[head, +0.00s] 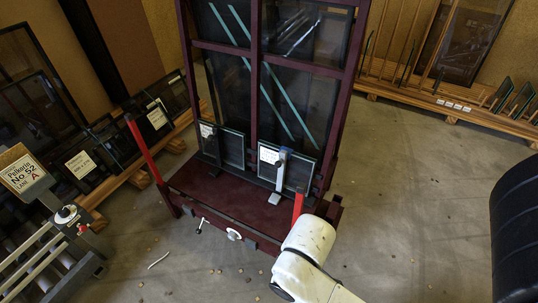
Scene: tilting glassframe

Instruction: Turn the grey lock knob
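A dark red tilting frame (255,75) stands upright behind a low dark red base (235,203). A small round light-grey knob (234,235) sits on the front edge of the base, near its middle. It looks like the grey lock knob, but its turn position is too small to read. A small crank handle (200,225) is just left of it. My white arm rises from the bottom, right of the knob and apart from it in the picture. My gripper does not show.
Red posts stand at the base's left (144,150) and right (298,206); my arm is close to the right one. A roller stand (50,240) with a sign is at left. Glass racks line the left and back right (470,112). Small debris dots the floor.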

